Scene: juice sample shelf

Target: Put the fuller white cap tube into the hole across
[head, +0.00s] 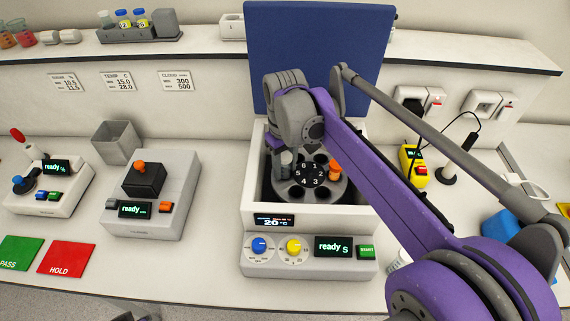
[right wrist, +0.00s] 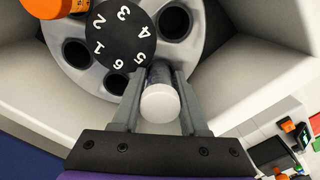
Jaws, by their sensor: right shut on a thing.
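My right gripper (head: 286,160) is shut on a white cap tube (right wrist: 160,103) at the left side of the rotor. In the right wrist view the gripper (right wrist: 159,77) has the tube between its fingers, cap towards the camera, beside number 5 on the black hub (right wrist: 119,35). I cannot tell how deep its lower end sits. The rotor hub in the head view (head: 308,174) has numbered holes around it. An orange cap tube (head: 334,167) stands at the hole by number 2. The other holes in sight look empty. A grey part at the bottom edge may be my left gripper (head: 135,313).
The centrifuge's blue lid (head: 318,50) stands open behind the rotor; white walls surround it. Green and red mats (head: 66,257) lie front left. A shelf with a tube rack (head: 140,34) runs behind.

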